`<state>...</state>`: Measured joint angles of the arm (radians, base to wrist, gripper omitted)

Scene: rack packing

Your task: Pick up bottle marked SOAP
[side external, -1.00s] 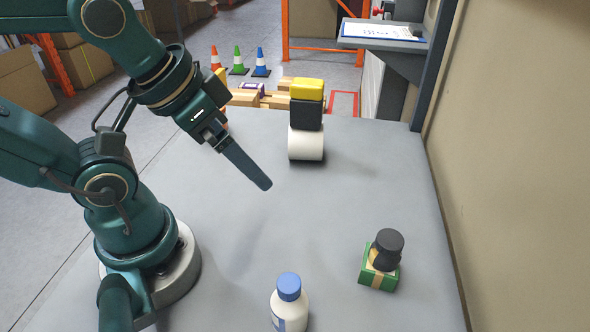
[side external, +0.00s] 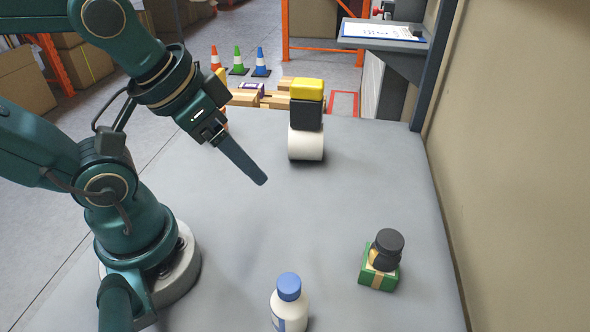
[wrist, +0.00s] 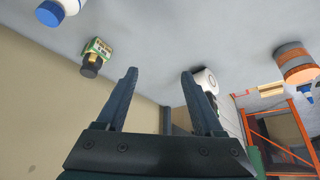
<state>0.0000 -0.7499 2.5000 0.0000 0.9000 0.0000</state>
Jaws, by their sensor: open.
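A white bottle with a blue cap (side external: 289,309) stands upright at the front edge of the side external view. Part of a label shows on it, but I cannot read a marking. In the wrist view its blue cap (wrist: 49,14) shows at the top left corner, with the bottle partly cut off. My gripper (side external: 264,181) hangs above the middle of the table, well behind and apart from the bottle. In the wrist view my gripper (wrist: 158,74) is open, with nothing between its fingers.
A green box with a dark-capped item (side external: 379,278) stands right of the bottle. At the back, a white roll (side external: 306,144) carries a black block (side external: 306,115) and a yellow block (side external: 307,89). An orange-brown round object (wrist: 296,63) shows in the wrist view. The table's middle is clear.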

